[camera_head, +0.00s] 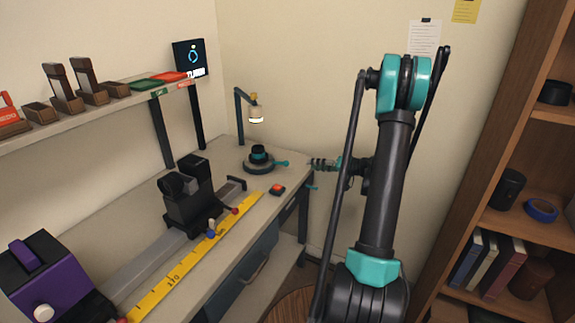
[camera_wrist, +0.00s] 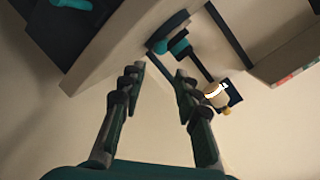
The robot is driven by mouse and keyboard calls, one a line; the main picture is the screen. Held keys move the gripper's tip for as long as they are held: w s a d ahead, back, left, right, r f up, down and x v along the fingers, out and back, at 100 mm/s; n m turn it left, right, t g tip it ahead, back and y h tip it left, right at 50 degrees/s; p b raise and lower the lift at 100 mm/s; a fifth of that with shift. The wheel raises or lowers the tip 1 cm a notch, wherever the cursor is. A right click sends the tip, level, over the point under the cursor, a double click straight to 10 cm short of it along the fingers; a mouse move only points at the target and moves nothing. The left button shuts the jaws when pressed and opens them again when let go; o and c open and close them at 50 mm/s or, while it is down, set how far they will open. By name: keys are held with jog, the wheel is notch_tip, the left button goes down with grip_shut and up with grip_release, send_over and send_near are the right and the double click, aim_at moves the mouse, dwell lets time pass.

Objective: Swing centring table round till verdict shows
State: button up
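The centring table (camera_head: 260,168) is a dark round base with a teal and black holder on top and a teal handle (camera_head: 281,163) out to its right. It stands at the far end of the workbench. In the wrist view, the centring table (camera_wrist: 158,45) shows beyond my fingertips. My gripper (camera_head: 312,174) is just right of the handle, apart from it. In the wrist view my gripper (camera_wrist: 160,69) is open, with nothing between its fingers. The screen (camera_head: 190,57) on the back wall shows a teal ring and small white writing I cannot read.
A lamp (camera_head: 256,114) on a bent arm stands behind the table. A small red-topped button box (camera_head: 277,189), a yellow ruler (camera_head: 195,254) and a black bench device (camera_head: 187,205) lie nearer. A wooden shelf (camera_head: 520,120) stands at right.

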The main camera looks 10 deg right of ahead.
aim_at(286, 163)
jog(key=x, duration=1.4)
jog(key=shift+s, duration=0.1)
grip_shut()
